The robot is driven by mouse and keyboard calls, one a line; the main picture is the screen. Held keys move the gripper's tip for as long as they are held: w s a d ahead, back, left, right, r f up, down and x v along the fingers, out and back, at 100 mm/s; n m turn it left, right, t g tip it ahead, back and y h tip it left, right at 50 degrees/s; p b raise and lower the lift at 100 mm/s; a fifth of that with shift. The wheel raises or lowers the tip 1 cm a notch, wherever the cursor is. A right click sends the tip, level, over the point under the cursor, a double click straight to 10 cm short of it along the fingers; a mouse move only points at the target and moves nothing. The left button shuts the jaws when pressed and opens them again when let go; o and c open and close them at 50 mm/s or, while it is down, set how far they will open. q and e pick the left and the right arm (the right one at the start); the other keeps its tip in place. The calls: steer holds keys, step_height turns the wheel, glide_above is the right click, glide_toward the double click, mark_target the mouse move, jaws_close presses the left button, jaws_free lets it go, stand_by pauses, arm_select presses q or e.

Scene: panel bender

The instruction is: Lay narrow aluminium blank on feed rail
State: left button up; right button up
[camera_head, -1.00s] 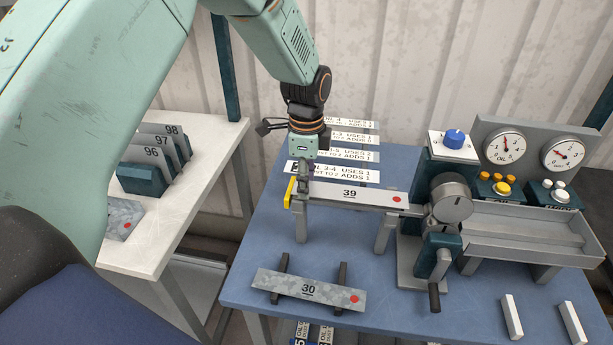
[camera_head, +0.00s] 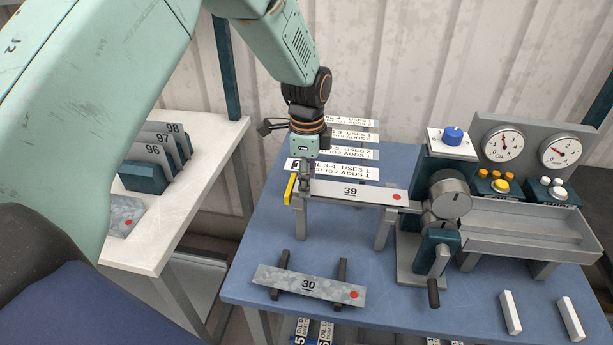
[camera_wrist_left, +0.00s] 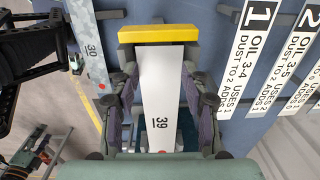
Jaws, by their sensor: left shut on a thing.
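A narrow aluminium blank marked 39 with a red dot (camera_head: 365,193) lies level along the feed rail (camera_head: 384,228), its right end at the machine's rollers (camera_head: 450,200). My left gripper (camera_head: 305,187) is at the blank's left end, beside the yellow end stop (camera_head: 289,190). In the left wrist view the fingers (camera_wrist_left: 160,105) stand on both sides of blank 39 (camera_wrist_left: 160,80) and are shut on it, with the yellow stop (camera_wrist_left: 158,33) just beyond its end. The fingertips are partly hidden in the head view. My right gripper is not in view.
A mottled blank marked 30 (camera_head: 310,285) rests on two dark supports at the table's front. Blanks marked 96 to 98 (camera_head: 160,150) stand on the white side table (camera_head: 155,235). Printed strips (camera_head: 335,171) lie behind the rail. Two white bars (camera_head: 571,320) lie at the right front.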

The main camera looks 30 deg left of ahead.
arm_select(q)
steer(key=shift+s+d+f, duration=0.1)
steer(key=shift+s+f, duration=0.45)
steer(key=shift+f, duration=0.2)
steer(key=o, duration=1)
steer(key=shift+w+f, duration=0.2)
steer(key=shift+w, duration=0.35)
steer(key=shift+o, duration=0.2)
steer(key=shift+s+r, duration=0.25)
steer(key=shift+s, duration=0.05)
steer(key=shift+w+f, duration=0.1)
steer(key=shift+w, duration=0.15)
steer(key=shift+s, duration=0.1)
step_height(320, 180, up, 12)
